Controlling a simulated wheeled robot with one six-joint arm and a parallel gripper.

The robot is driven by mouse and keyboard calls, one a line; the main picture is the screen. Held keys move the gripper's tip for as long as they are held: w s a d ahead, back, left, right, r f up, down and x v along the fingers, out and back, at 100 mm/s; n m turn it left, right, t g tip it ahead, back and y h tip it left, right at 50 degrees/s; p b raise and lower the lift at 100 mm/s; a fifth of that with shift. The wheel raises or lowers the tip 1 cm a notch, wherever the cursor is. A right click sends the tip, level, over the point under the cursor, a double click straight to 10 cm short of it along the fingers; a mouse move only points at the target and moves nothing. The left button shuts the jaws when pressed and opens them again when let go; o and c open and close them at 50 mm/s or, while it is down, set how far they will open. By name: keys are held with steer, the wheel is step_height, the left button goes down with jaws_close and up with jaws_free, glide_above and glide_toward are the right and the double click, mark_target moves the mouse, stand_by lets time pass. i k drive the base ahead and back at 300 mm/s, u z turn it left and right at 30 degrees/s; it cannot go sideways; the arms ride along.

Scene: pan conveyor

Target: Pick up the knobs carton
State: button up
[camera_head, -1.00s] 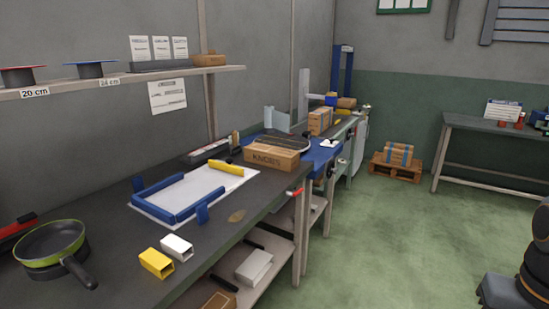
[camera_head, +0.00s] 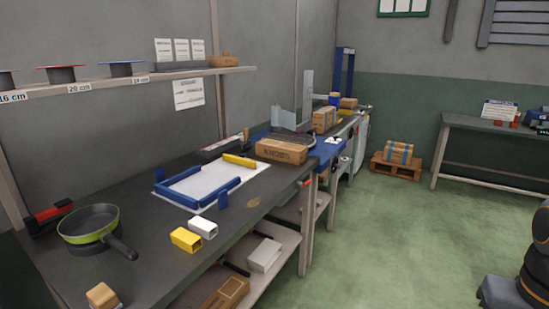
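The knobs carton (camera_head: 281,151) is a brown cardboard box with dark lettering on its front face. It stands at the far right end of the dark workbench (camera_head: 150,236), just behind a yellow bar (camera_head: 239,161). My gripper does not show in the head view. Only a dark and orange part of my arm shows at the lower right edge, well apart from the carton.
A green-rimmed pan (camera_head: 89,224), a yellow block (camera_head: 186,239), a white block (camera_head: 203,227) and a blue frame on a white sheet (camera_head: 247,177) lie on the bench. A blue conveyor (camera_head: 325,150) adjoins it.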

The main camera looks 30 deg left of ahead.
mark_target(294, 153)
steer(key=u, duration=1.1)
steer(key=i, duration=1.85)
steer(key=z, duration=0.5)
steer(key=i, duration=0.8)
steer(key=z, duration=0.1)
